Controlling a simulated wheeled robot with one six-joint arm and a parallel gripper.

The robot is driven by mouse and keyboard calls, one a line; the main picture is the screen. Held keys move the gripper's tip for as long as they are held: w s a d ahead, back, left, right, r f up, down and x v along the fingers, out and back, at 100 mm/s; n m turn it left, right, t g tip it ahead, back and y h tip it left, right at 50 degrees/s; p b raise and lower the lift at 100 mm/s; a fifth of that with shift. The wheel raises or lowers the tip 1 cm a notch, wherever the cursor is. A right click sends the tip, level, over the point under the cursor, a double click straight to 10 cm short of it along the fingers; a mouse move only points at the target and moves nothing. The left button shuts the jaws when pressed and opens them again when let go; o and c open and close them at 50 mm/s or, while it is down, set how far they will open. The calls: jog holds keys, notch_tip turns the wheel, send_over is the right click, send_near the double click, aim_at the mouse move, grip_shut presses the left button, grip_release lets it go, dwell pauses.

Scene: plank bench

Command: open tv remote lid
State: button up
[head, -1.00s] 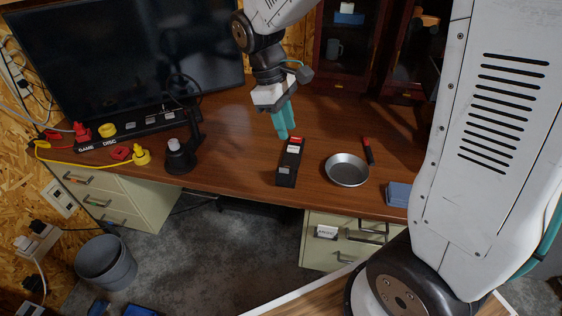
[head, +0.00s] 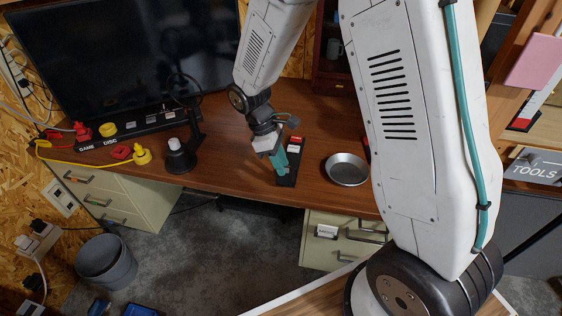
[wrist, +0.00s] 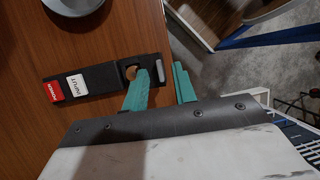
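The black TV remote (head: 294,152) lies on the wooden desk near its front edge, partly hidden by my gripper in the head view. In the wrist view the remote (wrist: 108,80) shows a red POWER button, a white INPUT button, a round brownish opening and a pale grey tab at its right end. I cannot tell where the lid's edges run. My gripper (wrist: 161,69) has teal fingers, spread apart, one on either side of the grey tab end. The left finger overlaps the remote near the round opening; contact is unclear. In the head view my gripper (head: 279,163) is at the remote's near end.
A round metal dish (head: 347,169) stands right of the remote. A black lamp (head: 180,156) stands to the left, near yellow and red plugs (head: 142,156). A large screen (head: 110,50) is behind. Bare desk lies between lamp and remote. The desk's front edge is close.

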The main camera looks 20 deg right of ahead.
aim_at(277, 182)
grip_shut()
jog(key=shift+s+a+f+m+t+h, duration=0.25)
jog(key=shift+s+a+f+t+h, duration=0.25)
jog(key=shift+s+t+h, duration=0.35)
jog(key=shift+s+a+f+m+t+h, duration=0.2)
jog(key=shift+s+a+f+t+h, duration=0.25)
jog(key=shift+t+h, duration=0.4)
jog(key=shift+s+a+f+m+t+h, duration=0.25)
jog(key=shift+s+a+f+t+h, duration=0.35)
jog(key=shift+t, duration=0.5)
jog(key=shift+d+r, duration=0.1)
jog(key=shift+d, duration=0.05)
